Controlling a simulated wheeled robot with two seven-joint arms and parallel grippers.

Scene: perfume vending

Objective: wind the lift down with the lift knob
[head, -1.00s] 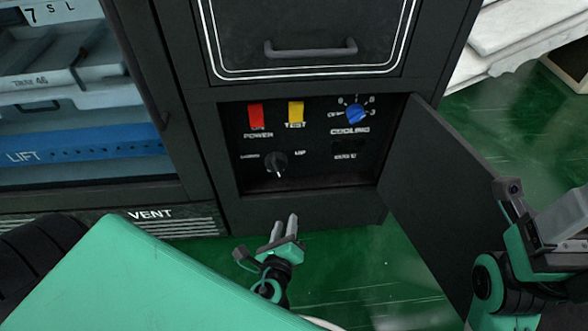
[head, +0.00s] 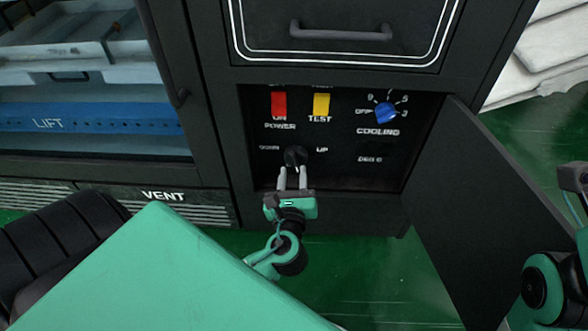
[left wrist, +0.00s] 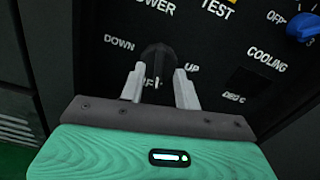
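The black lift knob (head: 295,156) is on the control panel between the labels DOWN and UP. In the left wrist view the knob (left wrist: 157,58) has a pale pointer line and stands between my fingertips. My left gripper (head: 293,178) is open, its two grey fingers spread to either side of the knob's lower part. I cannot tell whether the fingers touch it. The blue lift bar (head: 100,122), marked LIFT, lies behind the glass at the left. My right gripper (head: 572,178) is at the right edge, partly cut off; its fingers are not clear.
The panel also has a red power switch (head: 279,103), a yellow test switch (head: 321,104) and a blue cooling knob (head: 387,113). The open black door (head: 470,200) stands to the right. A drawer handle (head: 340,32) is above. Green floor lies below.

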